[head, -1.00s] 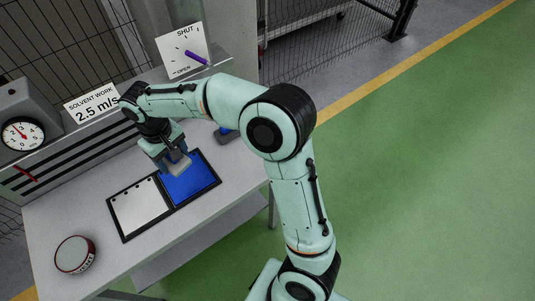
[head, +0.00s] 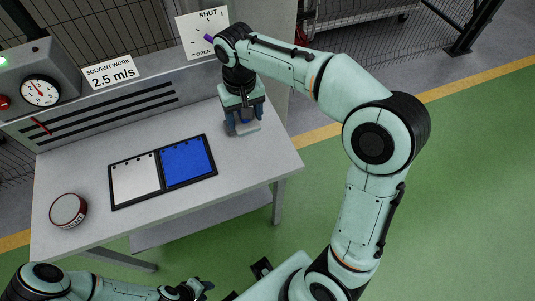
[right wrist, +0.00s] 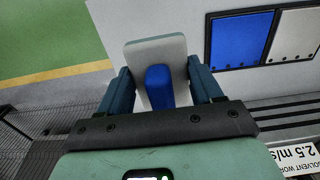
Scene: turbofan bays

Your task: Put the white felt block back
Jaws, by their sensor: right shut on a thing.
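The white felt block (right wrist: 150,50) is a pale flat pad with a blue grip on it in the right wrist view. My right gripper (right wrist: 158,85) is shut on the blue grip, one finger on each side. In the head view my right gripper (head: 243,115) points down over the bench's back right part, with the pale block (head: 247,128) at its fingertips. Whether the block touches the surface or something under it, I cannot tell. My left gripper (head: 197,287) is low at the bottom edge, in front of the bench, its fingers too small to read.
A black frame with a white panel (head: 135,178) and a blue panel (head: 187,161) lies on the bench (head: 105,224). A round red-rimmed tin (head: 68,210) stands at the left. A gauge (head: 39,91) and a SHUT/OPEN sign (head: 203,25) stand at the back.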

